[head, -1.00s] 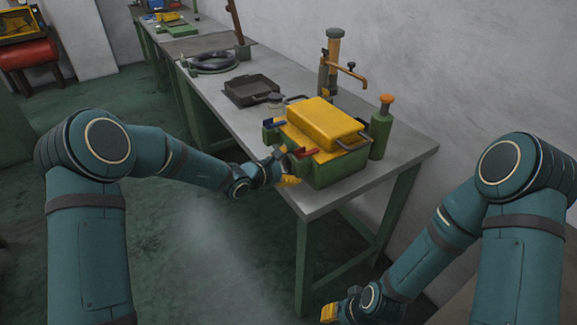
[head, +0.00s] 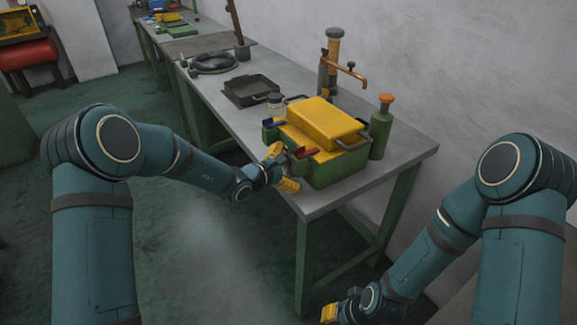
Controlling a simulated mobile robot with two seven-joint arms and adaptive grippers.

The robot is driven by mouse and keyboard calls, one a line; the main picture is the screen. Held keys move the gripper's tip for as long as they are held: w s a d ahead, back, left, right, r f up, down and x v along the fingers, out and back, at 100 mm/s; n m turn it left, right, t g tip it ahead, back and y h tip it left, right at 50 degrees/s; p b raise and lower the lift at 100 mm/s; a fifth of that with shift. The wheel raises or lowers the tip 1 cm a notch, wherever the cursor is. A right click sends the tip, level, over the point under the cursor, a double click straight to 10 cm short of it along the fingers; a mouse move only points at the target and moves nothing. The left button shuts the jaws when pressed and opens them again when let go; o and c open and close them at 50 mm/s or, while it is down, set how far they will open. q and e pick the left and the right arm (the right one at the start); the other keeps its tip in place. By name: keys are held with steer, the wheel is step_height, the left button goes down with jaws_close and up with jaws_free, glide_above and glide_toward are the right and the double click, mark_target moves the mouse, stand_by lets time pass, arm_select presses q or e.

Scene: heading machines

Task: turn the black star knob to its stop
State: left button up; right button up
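A green box-shaped machine (head: 340,172) with a yellow lid (head: 322,122) stands on the near end of the grey bench. It has a red handle (head: 305,153) and a blue handle (head: 273,123) on its near left side. I cannot make out the black star knob; my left gripper covers part of that side. My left gripper (head: 283,168) is at the machine's front left side, its two yellow fingers spread apart. Whether it touches anything is unclear.
The grey bench (head: 320,202) runs to the back left. A green bottle with an orange cap (head: 381,127), a brass tap-like fixture (head: 335,62), a glass jar (head: 275,104) and a dark tray (head: 251,90) stand around the machine. The floor left of the bench is clear.

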arm_select(q)
steer(key=v, duration=1.2)
